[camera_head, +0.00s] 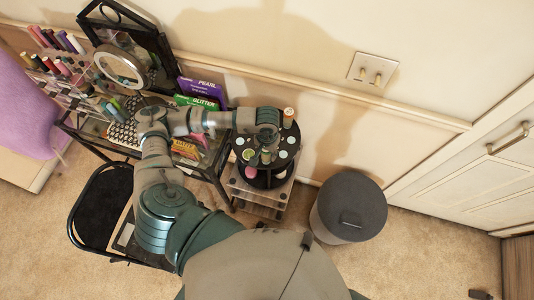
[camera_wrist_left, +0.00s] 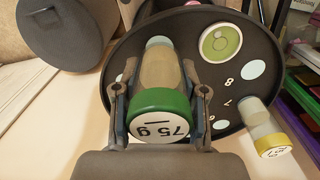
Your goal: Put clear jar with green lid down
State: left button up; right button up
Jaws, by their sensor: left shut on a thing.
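The clear jar with a green lid (camera_wrist_left: 160,115) is between the fingers of my left gripper (camera_wrist_left: 160,100) in the left wrist view. Its lid, marked "75 g", faces the camera, and its clear body points toward the black round stand (camera_wrist_left: 125,85). I cannot tell whether its base touches the stand. In the head view my left gripper (camera_head: 266,152) points down over the same stand (camera_head: 290,152), and the arm hides part of it. My right gripper is not in view.
A jar with a yellow lid (camera_wrist_left: 265,130) stands on the stand beside the held jar.

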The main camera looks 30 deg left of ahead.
pick_arm(q)
jog(key=shift+f, duration=0.95)
jog(key=shift+f, duration=0.1)
jog(key=o, duration=1.2)
jog(key=shift+c, duration=0.2)
